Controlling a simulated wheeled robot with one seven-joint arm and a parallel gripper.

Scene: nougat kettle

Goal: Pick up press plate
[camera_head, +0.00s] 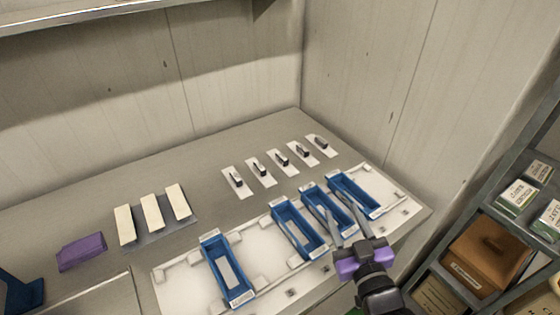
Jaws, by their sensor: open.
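Several press plates stand in a slanting row behind the white tray: thin white plates with a dark upright grip on each. They include the leftmost one (243,190), a middle one (288,168) and the rightmost one (324,151). My gripper (339,208), with a purple body and grey fingers, is open. Its fingers are over the third blue mould from the left (314,196), in front of the press plates and apart from them. Part of that mould is hidden by the fingers.
Four-sided blue moulds sit in the white tray (180,288), including the leftmost one (211,253) and the rightmost one (371,207). Cream bars (152,213) and a purple block (81,252) lie left. Walls stand behind; a shelf with boxes (487,250) stands right.

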